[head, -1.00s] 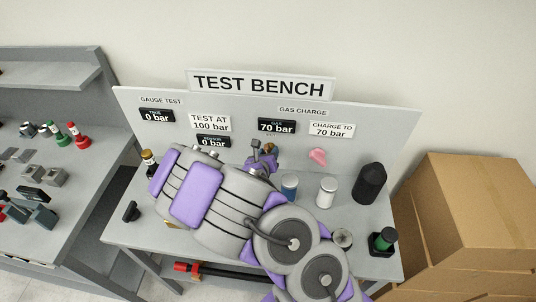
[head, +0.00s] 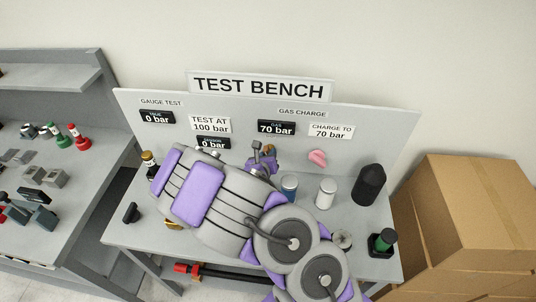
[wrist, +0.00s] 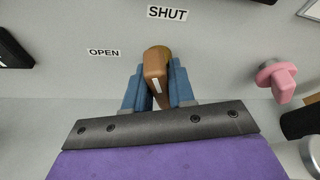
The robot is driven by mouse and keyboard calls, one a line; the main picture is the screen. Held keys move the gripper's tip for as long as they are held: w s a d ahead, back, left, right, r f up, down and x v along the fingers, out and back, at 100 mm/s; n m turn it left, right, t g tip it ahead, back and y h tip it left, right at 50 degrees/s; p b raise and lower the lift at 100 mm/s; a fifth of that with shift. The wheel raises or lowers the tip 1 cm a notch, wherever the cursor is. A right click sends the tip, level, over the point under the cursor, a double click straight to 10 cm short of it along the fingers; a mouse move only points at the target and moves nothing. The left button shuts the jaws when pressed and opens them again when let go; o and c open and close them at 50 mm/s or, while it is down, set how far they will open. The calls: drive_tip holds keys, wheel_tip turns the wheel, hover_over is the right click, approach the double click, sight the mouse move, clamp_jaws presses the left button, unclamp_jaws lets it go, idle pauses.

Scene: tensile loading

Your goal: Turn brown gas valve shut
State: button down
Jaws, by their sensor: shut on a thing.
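The brown gas valve handle (wrist: 156,68) stands on the grey panel in the wrist view, a little below the SHUT label (wrist: 167,13) and right of the OPEN label (wrist: 104,52). It has a pale mark on its face and points almost straight up, toward SHUT. My gripper (wrist: 157,88) is shut on the handle, with one blue finger on each side. In the head view my arm hides most of the valve; a small brown part (head: 271,151) shows by the wrist.
A pink knob (wrist: 283,80) sits right of the valve. The GAS display (head: 276,128) reads 70 bar, beside a CHARGE TO 70 bar label (head: 331,131). Blue (head: 289,187) and white (head: 326,192) cylinders and a black one (head: 369,185) stand on the bench. Cardboard boxes (head: 480,215) stand right.

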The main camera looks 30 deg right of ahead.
drive_tip(key=shift+s+r+m+t+y+p, duration=0.15)
drive_tip(key=shift+m+t+y+p, duration=0.35)
drive_tip(key=shift+p, duration=1.65)
drive_tip(key=m+p, duration=0.1)
drive_tip(key=p, duration=0.1)
drive_tip(key=shift+y+p, duration=0.3)
drive_tip(key=shift+p, duration=0.05)
drive_tip(key=shift+f+p, duration=0.2)
drive_tip(key=shift+p, duration=0.1)
drive_tip(key=c, duration=1)
unclamp_jaws()
drive_tip(key=shift+w, duration=0.2)
drive_tip(key=shift+c, duration=0.2)
drive_tip(key=shift+s, duration=0.1)
